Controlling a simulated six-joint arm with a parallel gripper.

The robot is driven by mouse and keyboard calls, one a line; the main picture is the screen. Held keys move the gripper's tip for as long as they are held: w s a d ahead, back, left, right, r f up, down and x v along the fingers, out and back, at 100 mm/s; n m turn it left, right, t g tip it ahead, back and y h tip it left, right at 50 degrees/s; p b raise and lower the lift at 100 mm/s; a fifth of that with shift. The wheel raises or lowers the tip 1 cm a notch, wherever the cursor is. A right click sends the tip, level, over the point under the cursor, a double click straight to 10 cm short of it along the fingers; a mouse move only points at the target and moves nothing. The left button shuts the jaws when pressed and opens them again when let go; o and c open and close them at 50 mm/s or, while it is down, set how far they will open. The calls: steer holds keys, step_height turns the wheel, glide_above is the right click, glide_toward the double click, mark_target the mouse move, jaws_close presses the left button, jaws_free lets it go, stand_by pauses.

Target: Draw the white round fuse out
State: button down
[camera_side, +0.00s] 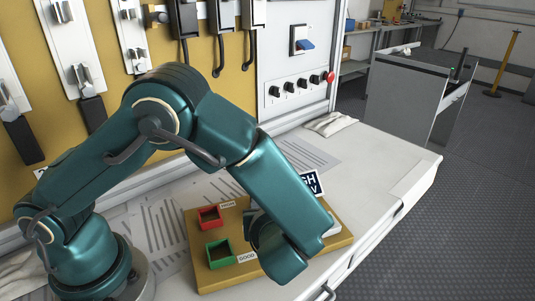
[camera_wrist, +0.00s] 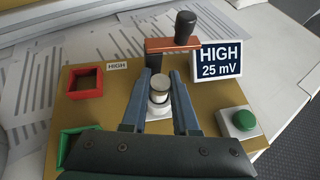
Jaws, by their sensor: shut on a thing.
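The white round fuse (camera_wrist: 158,92) stands upright between my gripper's fingers in the wrist view, with a metal-looking cap on top. My gripper (camera_wrist: 161,80) is shut on it, one blue-grey finger on each side. A light base shows under and around the fuse; whether the fuse is still seated in it I cannot tell. In the side view my arm hides the fuse and the fingertips.
On the wooden board (camera_side: 291,247) are a red box (camera_side: 210,217), a green box (camera_side: 219,253) and a green button (camera_wrist: 243,120). A copper-coloured bar with a black-knobbed lever (camera_wrist: 184,28) stands behind the fuse. A sign (camera_wrist: 219,60) reads HIGH 25 mV.

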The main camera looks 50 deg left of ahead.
steer(key=shift+r, duration=0.2)
stand_by(0.7)
steer(key=shift+r, duration=2.75)
